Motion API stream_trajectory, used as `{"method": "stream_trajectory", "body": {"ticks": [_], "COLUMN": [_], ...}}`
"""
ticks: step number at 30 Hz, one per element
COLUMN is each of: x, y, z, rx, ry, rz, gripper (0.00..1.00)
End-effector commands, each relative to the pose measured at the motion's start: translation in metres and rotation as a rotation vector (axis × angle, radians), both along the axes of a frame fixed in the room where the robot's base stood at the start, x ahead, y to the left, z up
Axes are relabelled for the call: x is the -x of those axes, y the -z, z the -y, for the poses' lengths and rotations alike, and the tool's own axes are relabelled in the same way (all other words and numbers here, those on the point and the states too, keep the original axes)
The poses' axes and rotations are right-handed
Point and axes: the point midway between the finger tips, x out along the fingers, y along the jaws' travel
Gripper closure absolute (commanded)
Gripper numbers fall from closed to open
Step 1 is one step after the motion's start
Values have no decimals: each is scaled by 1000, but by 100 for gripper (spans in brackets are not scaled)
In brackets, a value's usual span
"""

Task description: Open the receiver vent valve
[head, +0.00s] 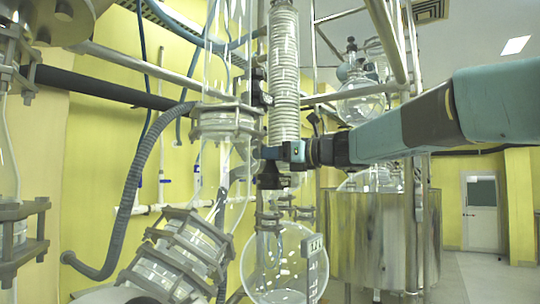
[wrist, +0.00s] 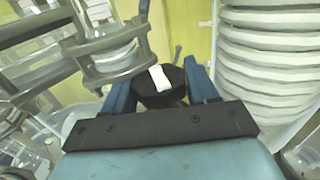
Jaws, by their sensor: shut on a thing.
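My gripper (head: 268,153) is at the glass column in the middle of the head view, reaching in from the right. In the wrist view its two blue fingers (wrist: 161,82) stand on either side of a black round knob with a white bar mark (wrist: 172,88), and it is shut on this knob. I take the knob for the vent valve handle; its label and body are hidden. In the head view the gripper covers the knob. A round glass receiver (head: 262,272) hangs below, with a small tag (head: 314,246) to its right.
A ribbed coil column (head: 284,70) rises right beside the gripper and shows close on the right in the wrist view (wrist: 270,60). Flanged glass pipes (head: 225,122) stand to the left. A steel vessel (head: 375,235) stands behind at right. Free floor lies far right.

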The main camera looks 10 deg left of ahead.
Motion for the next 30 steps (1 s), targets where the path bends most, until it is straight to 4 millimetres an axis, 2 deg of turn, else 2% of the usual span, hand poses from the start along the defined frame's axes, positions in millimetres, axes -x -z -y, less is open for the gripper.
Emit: {"method": "stream_trajectory", "body": {"ticks": [1, 13, 23, 24, 27, 30], "x": [-1, -2, -1, -1, -1, -1], "y": [-7, -6, -7, -7, -7, -7], "z": [3, 4, 4, 5, 5, 5], "rx": [-9, -8, -9, -9, -9, -9], "ry": [-32, -337, -376, -376, -376, -375], "rz": [5, 5, 6, 7, 7, 7], "gripper": [69, 69, 69, 38, 30, 30]}}
